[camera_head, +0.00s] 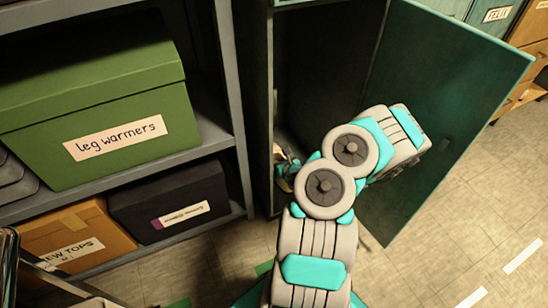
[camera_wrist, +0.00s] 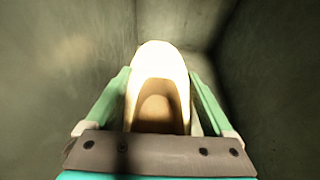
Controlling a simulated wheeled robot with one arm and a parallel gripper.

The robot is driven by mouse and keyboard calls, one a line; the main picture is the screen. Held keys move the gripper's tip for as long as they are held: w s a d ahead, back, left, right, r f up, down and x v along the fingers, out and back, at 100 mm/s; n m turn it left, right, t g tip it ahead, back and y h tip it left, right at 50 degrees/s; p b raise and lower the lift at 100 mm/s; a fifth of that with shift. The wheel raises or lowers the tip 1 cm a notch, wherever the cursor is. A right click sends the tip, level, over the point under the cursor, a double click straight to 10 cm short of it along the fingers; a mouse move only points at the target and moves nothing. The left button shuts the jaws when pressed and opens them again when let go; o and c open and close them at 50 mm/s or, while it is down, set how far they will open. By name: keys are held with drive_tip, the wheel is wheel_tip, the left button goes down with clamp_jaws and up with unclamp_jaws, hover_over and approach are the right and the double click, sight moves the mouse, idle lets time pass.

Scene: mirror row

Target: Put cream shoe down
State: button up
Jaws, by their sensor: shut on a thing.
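The cream shoe (camera_wrist: 160,62) shows in the wrist view, toe pointing away and its brown-lined opening toward me. My gripper (camera_wrist: 160,78) is shut on it, with one teal finger along each side. In the head view my arm reaches into an open teal locker (camera_head: 325,55), and my gripper (camera_head: 287,168) is low inside it near the left wall. The shoe is mostly hidden there. Dark walls stand around the shoe in the wrist view. I cannot tell whether the shoe touches the locker floor.
The locker door (camera_head: 455,95) stands open to the right. A grey shelf (camera_head: 215,155) on the left holds a green "leg warmers" box (camera_head: 100,100), a black box (camera_head: 170,200) and an orange box (camera_head: 70,235). The tiled floor (camera_head: 450,230) at right is clear.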

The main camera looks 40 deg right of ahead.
wheel_tip(320, 180, down, 10)
drive_tip(key=shift+a+r+b, duration=0.1)
drive_tip(key=shift+r+b, duration=0.05)
drive_tip(key=shift+b, duration=0.25)
idle(0.3)
drive_tip(key=o, duration=1.5)
drive_tip(key=p+v, duration=0.1)
drive_tip(key=v, duration=0.9)
drive_tip(key=shift+r+p, duration=0.15)
drive_tip(key=shift+p, duration=0.25)
drive_tip(key=shift+v, duration=1)
